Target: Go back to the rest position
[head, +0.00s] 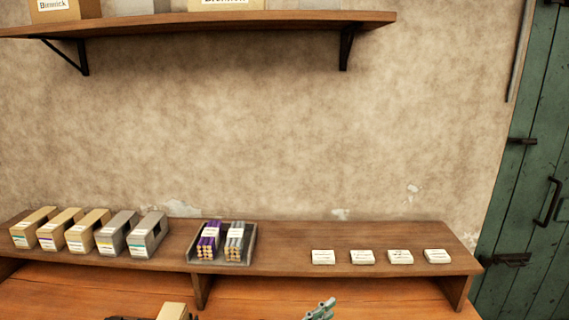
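Neither of my grippers can be made out in the head view. At the bottom edge, a grey-green metal part (321,310) pokes up right of centre, with most of it cut off. A tan block (173,312) shows at the bottom edge left of centre. A dark piece (128,318) lies just left of it, too cut off to identify. The handwheel press cannot be made out as a whole.
A raised wooden shelf (290,262) on the bench carries several tan and grey boxes (75,232), a grey tray (190,255) with purple and grey bundles, and several white labelled packs (363,257). A wall shelf (200,22) hangs above. A green door (535,190) stands at right.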

